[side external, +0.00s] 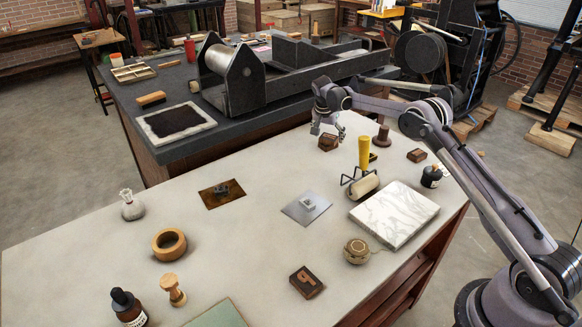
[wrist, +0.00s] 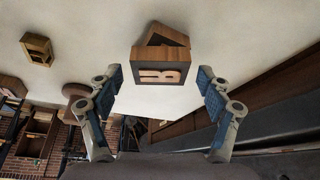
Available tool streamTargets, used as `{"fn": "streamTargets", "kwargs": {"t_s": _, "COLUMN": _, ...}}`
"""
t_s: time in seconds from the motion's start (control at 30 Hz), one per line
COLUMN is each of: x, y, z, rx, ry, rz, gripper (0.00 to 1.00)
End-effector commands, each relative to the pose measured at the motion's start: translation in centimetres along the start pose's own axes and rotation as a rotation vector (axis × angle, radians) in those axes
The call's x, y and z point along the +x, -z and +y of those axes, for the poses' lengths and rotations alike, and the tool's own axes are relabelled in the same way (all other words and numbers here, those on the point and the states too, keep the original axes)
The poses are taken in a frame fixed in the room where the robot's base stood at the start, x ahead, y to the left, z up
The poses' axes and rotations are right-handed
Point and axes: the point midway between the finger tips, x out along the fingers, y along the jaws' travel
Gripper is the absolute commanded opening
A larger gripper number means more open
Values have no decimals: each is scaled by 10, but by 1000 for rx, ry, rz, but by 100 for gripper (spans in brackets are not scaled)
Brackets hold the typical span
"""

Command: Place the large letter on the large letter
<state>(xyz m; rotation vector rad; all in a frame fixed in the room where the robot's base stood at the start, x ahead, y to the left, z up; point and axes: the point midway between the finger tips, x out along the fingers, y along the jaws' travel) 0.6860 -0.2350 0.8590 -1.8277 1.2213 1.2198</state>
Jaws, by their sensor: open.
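A dark wooden letter block (side external: 327,143) stands on the pale table just below my gripper (side external: 328,131) in the side view. In the wrist view the block (wrist: 162,76) shows a pale raised letter like a B. It appears between my gripper's fingers (wrist: 160,90), which are spread wide with nothing held. Another wooden shape rises behind its edge; I cannot tell whether it is a separate block. A larger-looking dark letter block (side external: 306,282) lies at the table's front, with a reddish letter on top. Another block (side external: 417,155) lies to the right and a partly hidden one (side external: 373,157) behind the yellow handle.
A brayer (side external: 363,186), a yellow-handled tool (side external: 364,152), a marble slab (side external: 394,216) and a dark wooden knob (side external: 381,137) stand near my arm. A metal plate (side external: 306,209) and a twine ball (side external: 356,251) lie nearer. The press bench (side external: 165,163) borders the table behind.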

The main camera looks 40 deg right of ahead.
Motion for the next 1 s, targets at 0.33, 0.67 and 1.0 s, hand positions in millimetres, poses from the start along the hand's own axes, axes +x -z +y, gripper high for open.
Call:
{"fn": "streamTargets", "kwargs": {"t_s": 0.33, "x": -28, "y": 1, "z": 0, "rx": -2, "ry": 0, "rz": 0, "gripper": 78}}
{"fn": "streamTargets", "kwargs": {"t_s": 0.67, "x": -92, "y": 1, "z": 0, "rx": -1, "ry": 0, "rz": 0, "gripper": 78}}
{"fn": "streamTargets", "kwargs": {"t_s": 1.0, "x": -126, "y": 0, "z": 0, "rx": -8, "ry": 4, "rz": 0, "gripper": 78}}
